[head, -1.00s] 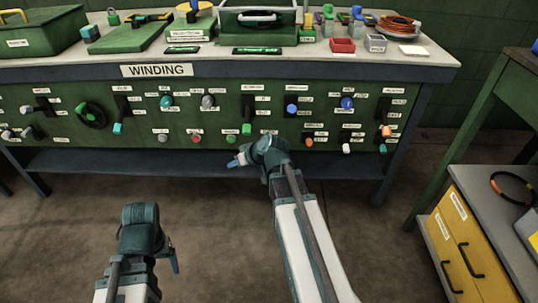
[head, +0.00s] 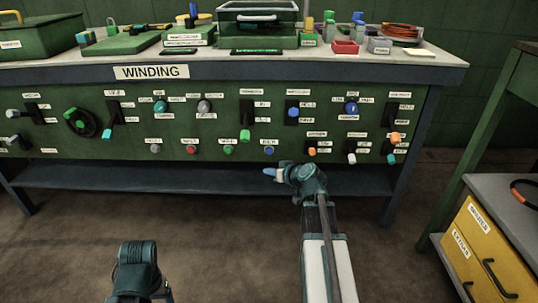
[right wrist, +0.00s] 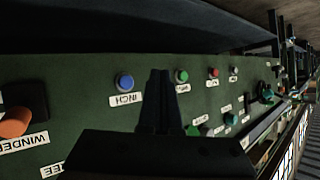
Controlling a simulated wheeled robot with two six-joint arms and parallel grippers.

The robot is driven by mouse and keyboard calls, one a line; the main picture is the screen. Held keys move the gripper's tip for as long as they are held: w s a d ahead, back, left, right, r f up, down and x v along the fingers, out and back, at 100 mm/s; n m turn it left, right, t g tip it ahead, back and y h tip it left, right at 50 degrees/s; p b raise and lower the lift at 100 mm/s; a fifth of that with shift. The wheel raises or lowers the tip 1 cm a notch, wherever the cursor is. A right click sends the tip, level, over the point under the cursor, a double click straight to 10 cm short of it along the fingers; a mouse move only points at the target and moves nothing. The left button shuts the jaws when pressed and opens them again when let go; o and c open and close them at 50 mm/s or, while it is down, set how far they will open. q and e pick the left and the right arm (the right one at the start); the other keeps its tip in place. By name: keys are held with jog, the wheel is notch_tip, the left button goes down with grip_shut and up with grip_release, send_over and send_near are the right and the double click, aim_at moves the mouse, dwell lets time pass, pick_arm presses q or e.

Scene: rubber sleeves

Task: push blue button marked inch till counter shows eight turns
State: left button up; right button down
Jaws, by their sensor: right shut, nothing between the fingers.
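The blue button (head: 269,150) sits in the lower row of the green panel. In the right wrist view the blue button (right wrist: 125,82) stands out above an upside-down INCH label. My right gripper (head: 270,172) is just below the blue button in the head view, shut and empty. In the right wrist view its dark fingers (right wrist: 158,100) are together, between the blue button and a green one, with no visible contact on the blue button. Two dark displays with green characters, one (head: 180,52) left and one (head: 256,52) right, are unreadable. My left gripper (head: 166,292) is mostly hidden at the bottom.
The panel carries other knobs and levers, including a green button (head: 228,150), a red button (head: 191,150) and an orange lever (head: 311,151). A yellow drawer cabinet (head: 478,240) stands at the right. The floor in front is clear.

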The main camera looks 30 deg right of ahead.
jog(key=shift+w, duration=0.15)
jog(key=shift+w+d, duration=0.75)
jog(key=shift+w, duration=0.45)
jog(key=shift+w+d, duration=0.8)
jog(key=shift+w, duration=0.45)
jog(key=shift+w+d, duration=0.75)
jog(key=shift+w, duration=0.45)
jog(key=shift+w+d, duration=0.2)
jog(key=shift+w, duration=0.15)
jog(key=shift+w+d, duration=0.2)
jog(key=shift+w, duration=0.1)
jog(key=shift+s+a, duration=0.1)
jog(key=shift+s, duration=0.05)
jog(key=shift+s+a, duration=0.3)
jog(key=shift+s, duration=0.25)
dwell(0.3)
jog(key=shift+s+a, duration=0.45)
jog(key=shift+s, duration=0.25)
jog(key=shift+s+a, duration=0.4)
jog(key=shift+s, duration=0.3)
jog(key=shift+s+a, duration=0.45)
jog(key=shift+s, duration=0.25)
